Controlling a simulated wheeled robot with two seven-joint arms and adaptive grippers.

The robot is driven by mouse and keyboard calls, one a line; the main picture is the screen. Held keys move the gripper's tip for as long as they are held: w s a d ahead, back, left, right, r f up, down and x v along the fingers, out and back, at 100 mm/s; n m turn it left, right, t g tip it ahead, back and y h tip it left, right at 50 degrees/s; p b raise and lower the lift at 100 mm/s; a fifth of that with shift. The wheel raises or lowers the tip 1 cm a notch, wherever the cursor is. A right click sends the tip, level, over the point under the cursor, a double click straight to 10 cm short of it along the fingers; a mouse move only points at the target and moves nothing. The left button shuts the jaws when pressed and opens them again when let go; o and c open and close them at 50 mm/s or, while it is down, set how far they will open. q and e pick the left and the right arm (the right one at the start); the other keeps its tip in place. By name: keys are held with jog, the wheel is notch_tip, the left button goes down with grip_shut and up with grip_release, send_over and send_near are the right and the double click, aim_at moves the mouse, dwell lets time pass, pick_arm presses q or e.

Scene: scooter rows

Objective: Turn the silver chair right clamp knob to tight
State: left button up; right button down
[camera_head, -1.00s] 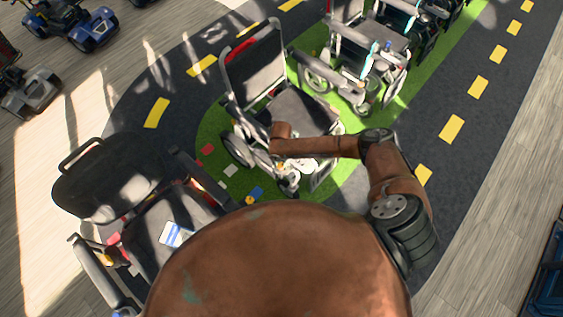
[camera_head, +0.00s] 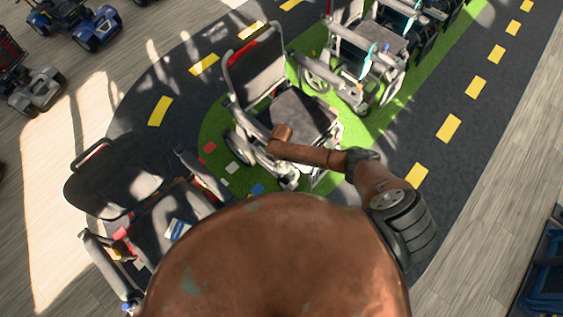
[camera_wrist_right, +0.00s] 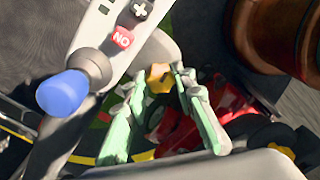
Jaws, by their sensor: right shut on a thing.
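My right gripper (camera_wrist_right: 168,92), with pale green finger pads, is shut on a small orange-yellow clamp knob (camera_wrist_right: 159,77) in the right wrist view. The knob sits just below a silver-grey armrest panel (camera_wrist_right: 122,62). The fingertips hide part of the knob, and I cannot read its tight mark. In the head view a grey-framed chair (camera_head: 290,112) stands at the middle, with my right arm across its front. The right gripper is hidden in that view. My left gripper is in neither view.
A blue ball-topped joystick (camera_wrist_right: 62,92) and a red NO button (camera_wrist_right: 122,38) are close to my right fingers. A second yellow knob (camera_wrist_right: 281,151) shows at lower right. A dark chair (camera_head: 118,175) stands at left. More chairs (camera_head: 368,45) stand behind.

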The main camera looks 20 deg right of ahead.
jog(key=shift+m, duration=0.6)
jog(key=shift+p, duration=0.3)
jog(key=c, duration=1.9)
grip_release()
notch_tip(320, 180, up, 12)
jog(key=shift+r, duration=0.1)
